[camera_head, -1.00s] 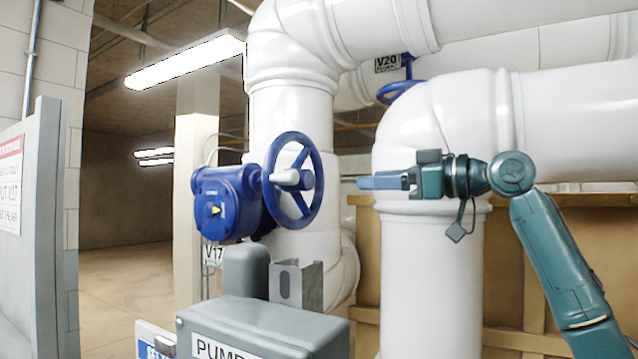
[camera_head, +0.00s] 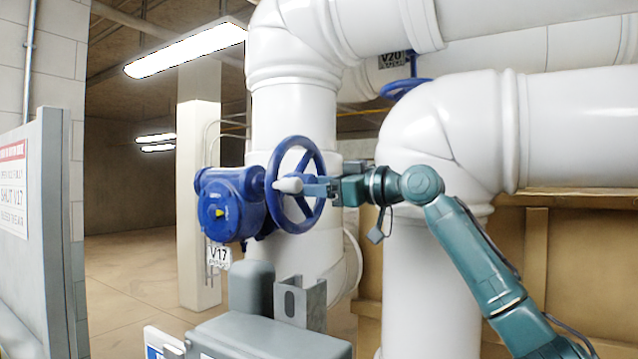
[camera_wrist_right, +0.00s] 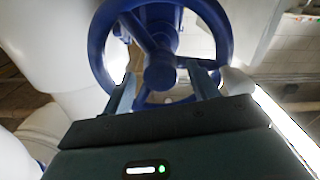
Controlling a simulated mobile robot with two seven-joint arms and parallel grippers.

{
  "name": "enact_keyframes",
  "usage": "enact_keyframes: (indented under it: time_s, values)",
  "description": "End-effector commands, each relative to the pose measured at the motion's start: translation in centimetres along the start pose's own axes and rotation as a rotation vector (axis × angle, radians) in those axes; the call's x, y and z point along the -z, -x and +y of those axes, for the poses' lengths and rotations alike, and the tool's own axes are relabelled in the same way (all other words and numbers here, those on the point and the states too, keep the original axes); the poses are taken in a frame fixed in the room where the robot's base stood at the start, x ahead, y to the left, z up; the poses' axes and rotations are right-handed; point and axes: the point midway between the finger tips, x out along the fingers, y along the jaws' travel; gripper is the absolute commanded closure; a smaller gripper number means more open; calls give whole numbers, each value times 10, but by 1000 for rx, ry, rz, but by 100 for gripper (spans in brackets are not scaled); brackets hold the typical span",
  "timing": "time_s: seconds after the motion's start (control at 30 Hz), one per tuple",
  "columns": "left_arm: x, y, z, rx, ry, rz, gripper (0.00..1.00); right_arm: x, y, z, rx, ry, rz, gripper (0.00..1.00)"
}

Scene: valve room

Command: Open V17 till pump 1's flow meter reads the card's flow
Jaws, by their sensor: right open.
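The V17 valve has a blue handwheel (camera_head: 295,185) and a blue gearbox body (camera_head: 226,203), with a V17 tag (camera_head: 219,257) hanging below. A pale handle knob (camera_head: 288,185) shows at the wheel. My right gripper (camera_head: 318,188) is at the wheel from the right, with its fingers pointing left. In the right wrist view its two fingers (camera_wrist_right: 163,88) are apart, with the wheel's hub (camera_wrist_right: 160,70) ahead between them and the pale knob (camera_wrist_right: 236,82) outside the right finger. I cannot tell whether the fingers touch the wheel. The flow meter is not visible. My left gripper is out of view.
Large white pipes (camera_head: 440,130) stand behind and right of the wheel. A V20 valve wheel (camera_head: 404,87) is higher up. A grey pump box (camera_head: 265,338) and metal bracket (camera_head: 300,303) are below. A sign (camera_head: 13,188) hangs at left.

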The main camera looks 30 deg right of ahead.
Motion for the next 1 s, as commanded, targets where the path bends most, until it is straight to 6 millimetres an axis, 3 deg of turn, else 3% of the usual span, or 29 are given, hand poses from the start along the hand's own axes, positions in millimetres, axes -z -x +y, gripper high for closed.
enact_keyframes:
  time_s: [0.17, 0.87, 1.0]
  values:
    - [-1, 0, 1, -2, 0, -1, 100, 0, 0, 0, 0, 0, 0, 42]
    - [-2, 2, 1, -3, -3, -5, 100, 0, 1, 0, 0, 0, 0, 100]
    - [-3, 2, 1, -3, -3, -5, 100, 0, 0, 0, 0, 1, 0, 100]
